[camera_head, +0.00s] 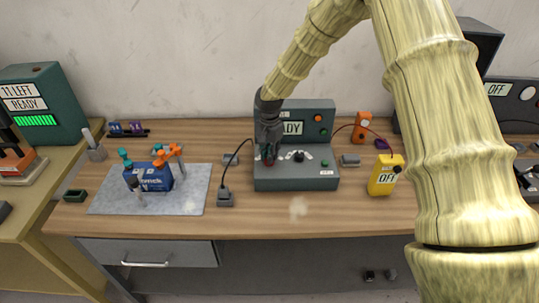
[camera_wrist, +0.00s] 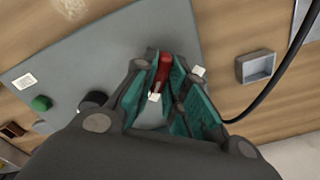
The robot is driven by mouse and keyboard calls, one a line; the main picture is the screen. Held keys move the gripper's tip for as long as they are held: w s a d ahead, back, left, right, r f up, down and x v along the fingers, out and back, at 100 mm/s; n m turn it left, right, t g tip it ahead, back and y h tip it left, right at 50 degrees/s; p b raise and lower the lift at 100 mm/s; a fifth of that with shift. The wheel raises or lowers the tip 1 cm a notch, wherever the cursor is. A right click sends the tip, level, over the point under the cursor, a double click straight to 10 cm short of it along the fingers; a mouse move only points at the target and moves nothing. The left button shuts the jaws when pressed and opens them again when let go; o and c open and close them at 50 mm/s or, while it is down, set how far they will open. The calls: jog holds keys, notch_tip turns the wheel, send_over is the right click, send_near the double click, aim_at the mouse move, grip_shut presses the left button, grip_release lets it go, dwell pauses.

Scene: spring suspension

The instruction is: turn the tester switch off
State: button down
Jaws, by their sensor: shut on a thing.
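The tester (camera_head: 300,184) is a grey-green box in the middle of the wooden bench, with a lit display ending in "READY" on its raised back part. Its flat top also shows in the wrist view (camera_wrist: 95,55). My gripper (camera_head: 268,156) reaches down from above onto the left part of the tester's sloped top. In the wrist view, a red switch lever (camera_wrist: 164,68) stands between the teal pads of my gripper (camera_wrist: 170,75), which is shut on it. In the head view the lever is mostly hidden by the fingers.
A black knob (camera_head: 299,156) and a green button (camera_head: 324,163) sit right of my gripper on the tester. A grey mat (camera_head: 110,200) carries a blue block.

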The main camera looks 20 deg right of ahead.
jog(key=n, duration=0.4)
jog(key=shift+b, duration=0.3)
jog(key=n, duration=0.8)
jog(key=shift+n, duration=2.1)
jog(key=c, duration=1.4)
grip_release()
jog(key=shift+c, duration=0.2)
